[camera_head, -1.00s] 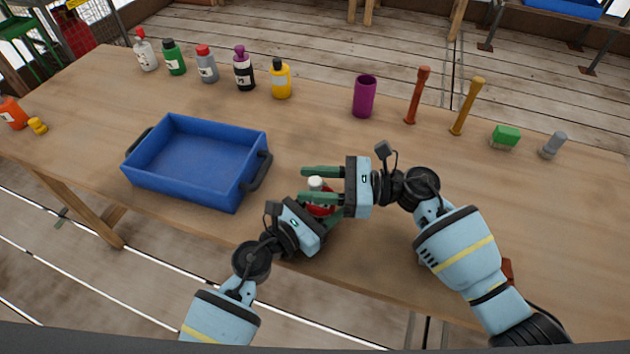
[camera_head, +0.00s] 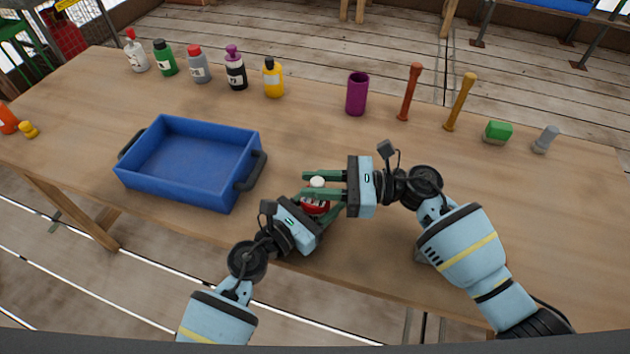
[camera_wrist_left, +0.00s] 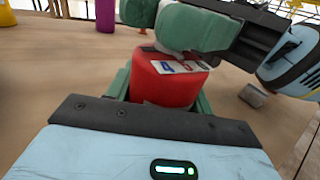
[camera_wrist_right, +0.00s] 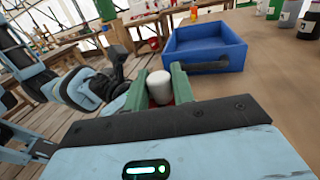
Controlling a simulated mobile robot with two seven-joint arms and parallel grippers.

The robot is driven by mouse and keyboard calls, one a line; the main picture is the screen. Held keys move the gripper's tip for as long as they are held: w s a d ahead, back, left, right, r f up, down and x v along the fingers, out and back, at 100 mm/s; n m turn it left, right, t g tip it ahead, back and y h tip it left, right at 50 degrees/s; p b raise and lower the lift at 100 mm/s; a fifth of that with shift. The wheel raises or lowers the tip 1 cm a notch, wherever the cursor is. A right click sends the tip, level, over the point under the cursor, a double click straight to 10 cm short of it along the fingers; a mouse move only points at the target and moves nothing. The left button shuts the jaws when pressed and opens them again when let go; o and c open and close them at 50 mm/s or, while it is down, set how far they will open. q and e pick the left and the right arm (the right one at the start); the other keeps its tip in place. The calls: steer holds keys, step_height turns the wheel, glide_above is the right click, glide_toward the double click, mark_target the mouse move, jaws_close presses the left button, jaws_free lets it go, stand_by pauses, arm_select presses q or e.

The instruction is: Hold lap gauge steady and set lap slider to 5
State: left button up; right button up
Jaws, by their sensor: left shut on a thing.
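The lap gauge (camera_head: 316,207) is a red body with a pale label; only part of it shows between my grippers. In the left wrist view the red body (camera_wrist_left: 163,85) fills the space between my left fingers. My left gripper (camera_head: 324,212) is shut on it from the front left. The lap slider's white knob (camera_head: 317,182) stands on top of the gauge. My right gripper (camera_head: 308,184) reaches in from the right, with its green fingers apart on either side of the knob; the knob also shows between them in the right wrist view (camera_wrist_right: 160,88).
A blue tray (camera_head: 122,178) stands left of the grippers. Several bottles (camera_head: 235,70) line the back. A purple cup (camera_head: 357,95), two upright posts (camera_head: 409,92), a green block (camera_head: 498,132) and a grey piece (camera_head: 545,140) stand back right. The wood between is clear.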

steer(key=o, duration=0.3)
steer(key=shift+o, duration=0.2)
steer(key=d, duration=1.2)
steer(key=shift+s, duration=0.25)
arm_select(q)
steer(key=o, duration=1.1)
